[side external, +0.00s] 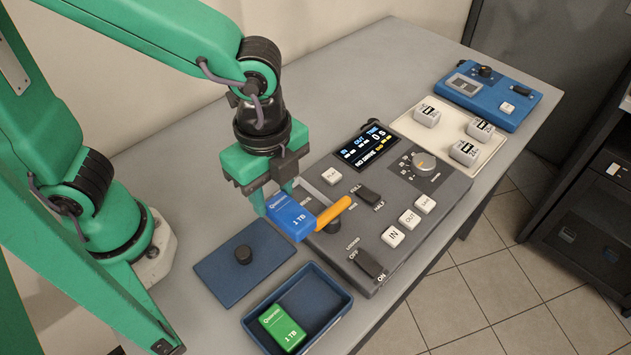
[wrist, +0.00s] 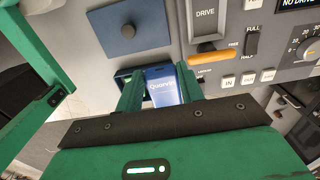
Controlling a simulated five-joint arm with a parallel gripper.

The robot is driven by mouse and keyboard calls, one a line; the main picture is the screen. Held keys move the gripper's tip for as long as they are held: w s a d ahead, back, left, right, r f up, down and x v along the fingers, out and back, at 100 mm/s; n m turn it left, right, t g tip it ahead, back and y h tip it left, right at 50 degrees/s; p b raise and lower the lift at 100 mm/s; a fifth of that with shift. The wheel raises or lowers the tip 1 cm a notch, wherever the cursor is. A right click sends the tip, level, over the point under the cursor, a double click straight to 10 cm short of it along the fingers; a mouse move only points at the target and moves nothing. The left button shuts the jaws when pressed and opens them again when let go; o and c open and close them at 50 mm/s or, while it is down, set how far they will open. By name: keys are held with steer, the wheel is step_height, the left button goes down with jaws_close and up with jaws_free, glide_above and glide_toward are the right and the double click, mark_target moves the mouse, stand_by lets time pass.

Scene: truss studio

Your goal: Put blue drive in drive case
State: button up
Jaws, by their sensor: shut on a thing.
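The blue drive (side external: 290,216), labelled 1 TB, is held by my gripper (side external: 276,200) in the side view. In the wrist view the blue drive (wrist: 162,88) sits between the two green fingers of my gripper (wrist: 160,84). It appears to be above the table, between the control panel and the flat lid. The drive case (side external: 335,306) is an open dark blue tray at the front, with a green 1 TB drive (side external: 282,328) in its left part. The right part of its floor is bare. In the wrist view, the fingers and drive hide most of the case.
A dark blue lid (side external: 228,276) with a black knob lies left of the case. The grey control panel (side external: 440,190) with an orange lever (side external: 334,212) stands close to the right of the held drive. A cream tray (side external: 446,145) and a blue device (side external: 489,96) are farther back.

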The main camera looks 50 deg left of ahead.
mark_target(289, 235)
steer(key=d+n, duration=0.1)
steer(key=d+f+n, duration=0.1)
steer(key=n, duration=0.1)
steer(key=s+d+n, duration=0.1)
steer(key=shift+d+f+n, duration=0.1)
steer(key=shift+f+n, duration=0.1)
steer(key=shift+n, duration=0.1)
steer(key=d+n, duration=0.1)
steer(key=n, duration=0.1)
steer(key=s+d+f+n, duration=0.1)
steer(key=n, duration=0.1)
steer(key=shift+s+d+f, duration=0.15)
steer(key=shift+d+f, duration=0.05)
steer(key=shift+d, duration=0.15)
steer(key=s+d+f+n, duration=0.3)
steer(key=d+n, duration=0.2)
steer(key=n, duration=0.4)
steer(key=shift+s+d, duration=0.15)
steer(key=shift+s, duration=0.2)
steer(key=shift+f, duration=0.15)
steer(key=shift+f, duration=3.95)
steer(key=shift+f, duration=0.15)
steer(key=o, duration=1.1)
steer(key=shift+c, duration=0.2)
